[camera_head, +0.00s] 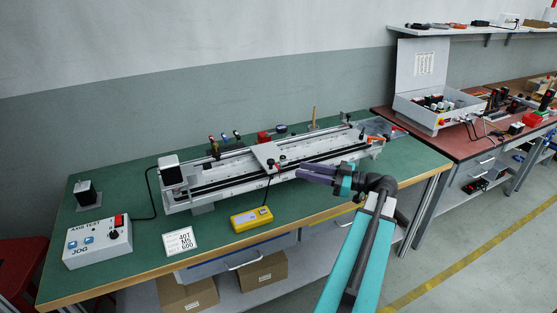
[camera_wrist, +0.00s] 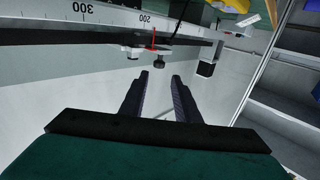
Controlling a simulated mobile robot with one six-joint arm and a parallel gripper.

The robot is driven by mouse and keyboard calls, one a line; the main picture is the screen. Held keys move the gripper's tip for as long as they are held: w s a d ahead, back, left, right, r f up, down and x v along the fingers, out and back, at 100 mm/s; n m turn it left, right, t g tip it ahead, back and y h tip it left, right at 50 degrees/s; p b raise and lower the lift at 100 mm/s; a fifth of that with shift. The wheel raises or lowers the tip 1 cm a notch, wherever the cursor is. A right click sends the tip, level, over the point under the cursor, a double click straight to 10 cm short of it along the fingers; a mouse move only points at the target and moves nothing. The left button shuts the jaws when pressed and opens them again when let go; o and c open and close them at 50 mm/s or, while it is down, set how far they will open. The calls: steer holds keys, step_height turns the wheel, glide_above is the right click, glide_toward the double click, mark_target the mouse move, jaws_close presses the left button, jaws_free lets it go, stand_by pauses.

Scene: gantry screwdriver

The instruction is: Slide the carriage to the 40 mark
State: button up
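The long linear axis (camera_head: 232,176) lies across the green bench, with a light carriage plate (camera_head: 266,153) near its middle. In the wrist view, a scale (camera_wrist: 60,18) shows 300 and 200. A red pointer (camera_wrist: 154,40) stands close to the 200 label; its exact reading is unclear. A dark knob (camera_wrist: 160,66) hangs below the pointer. My gripper (camera_head: 299,170) is at the front of the axis, right of the carriage plate. Its two dark fingers (camera_wrist: 161,78) are apart and empty, with the knob just beyond their tips. Contact with the knob is not visible.
A yellow box (camera_head: 251,219) and a white card (camera_head: 179,241) lie on the bench in front of the axis. A jog control box (camera_head: 97,242) stands at the left. Small tools (camera_head: 225,141) stand behind the axis. A red-topped bench (camera_head: 455,148) is at the right.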

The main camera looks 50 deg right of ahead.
mark_target(271, 165)
steer(key=p+x, duration=0.2)
steer(key=x, duration=1)
steer(key=shift+w+a, duration=0.1)
steer(key=shift+w, duration=0.1)
jaws_close()
